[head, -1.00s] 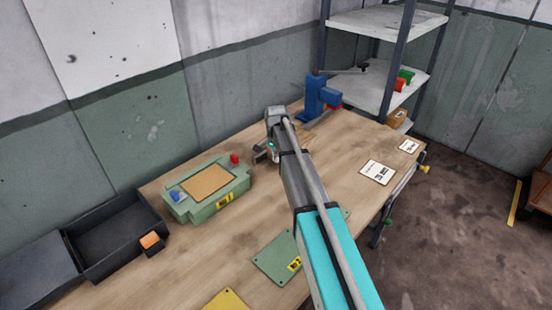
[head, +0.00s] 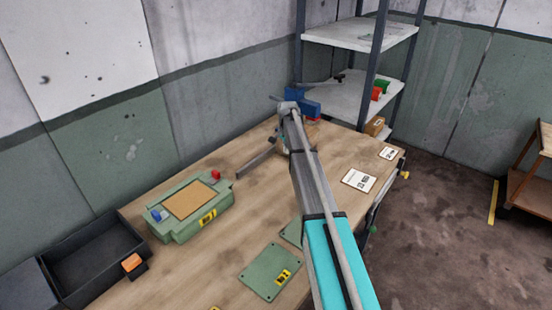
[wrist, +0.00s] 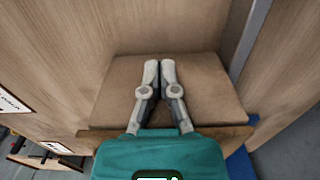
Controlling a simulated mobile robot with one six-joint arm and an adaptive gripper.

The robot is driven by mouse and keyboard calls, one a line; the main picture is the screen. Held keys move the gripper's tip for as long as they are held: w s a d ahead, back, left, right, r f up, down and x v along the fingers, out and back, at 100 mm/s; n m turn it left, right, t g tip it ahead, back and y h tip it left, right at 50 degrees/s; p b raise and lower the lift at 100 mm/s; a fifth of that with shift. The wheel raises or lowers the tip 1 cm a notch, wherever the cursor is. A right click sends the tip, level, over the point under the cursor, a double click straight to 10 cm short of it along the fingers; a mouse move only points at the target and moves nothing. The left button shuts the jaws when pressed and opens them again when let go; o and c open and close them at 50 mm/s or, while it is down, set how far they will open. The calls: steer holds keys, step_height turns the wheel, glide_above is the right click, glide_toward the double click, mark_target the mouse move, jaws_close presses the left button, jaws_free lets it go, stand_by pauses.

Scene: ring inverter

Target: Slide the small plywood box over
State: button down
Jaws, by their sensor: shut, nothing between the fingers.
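In the wrist view, my gripper (wrist: 159,66) is shut and empty, its fingertips together over a brown wooden block-like shape (wrist: 206,88) with a flat top, which looks like the small plywood box. I cannot tell whether the fingertips touch it. A darker brown edge shows along its near side, partly covered by my gripper's teal body.
A blue vise (head: 306,98) stands at the far end of the bench (head: 220,258). A grey bar (head: 256,164) lies left of my arm. A green inverter housing (head: 207,222), a black tray (head: 118,245) and a green plate (head: 262,284) are nearer. A shelf (head: 345,96) stands behind.

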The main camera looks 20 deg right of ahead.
steer(key=w+d, duration=0.1)
steer(key=d, duration=0.1)
steer(key=w+d, duration=0.2)
steer(key=shift+s, duration=0.1)
steer(key=shift+s+a, duration=0.1)
steer(key=shift+a, duration=0.05)
steer(key=shift+s+a, duration=0.35)
steer(key=shift+a, duration=0.05)
steer(key=shift+s+a+r, duration=0.15)
steer(key=shift+s+a, duration=0.7)
steer(key=shift+a, duration=0.3)
steer(key=shift+w+r+p, duration=0.1)
steer(key=shift+r+p, duration=0.5)
steer(key=shift+p, duration=0.1)
step_height(320, 180, up, 8)
steer(key=p, duration=0.8)
steer(key=shift+r+p, duration=0.2)
steer(key=shift+p, duration=0.1)
